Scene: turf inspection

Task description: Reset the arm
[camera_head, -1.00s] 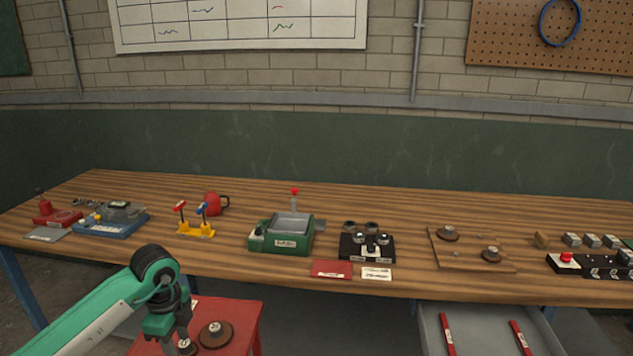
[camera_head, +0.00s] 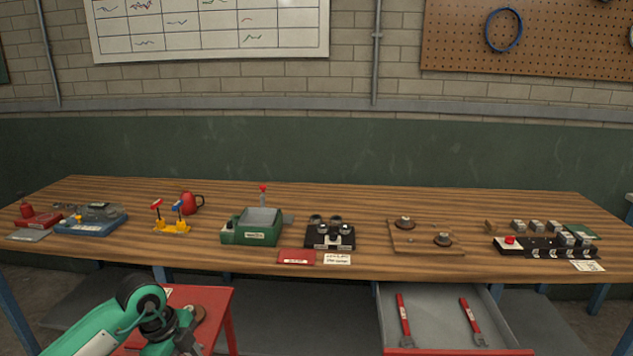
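My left arm comes in from the bottom left, green with black joints. Its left gripper (camera_head: 186,345) is at the bottom edge of the head view, over the red stand (camera_head: 212,300) in front of the bench. The fingers are cut off and too unclear to tell open from shut. A brown round disc (camera_head: 198,314) on the red stand is partly hidden behind the arm. My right arm and gripper are not in view.
A long wooden bench (camera_head: 360,258) holds a green machine (camera_head: 250,229), a black device (camera_head: 330,236), a wooden board with two knobs (camera_head: 424,246) and a black strip with a red button (camera_head: 540,246). Below it, an open drawer (camera_head: 440,312) holds two red-handled tools.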

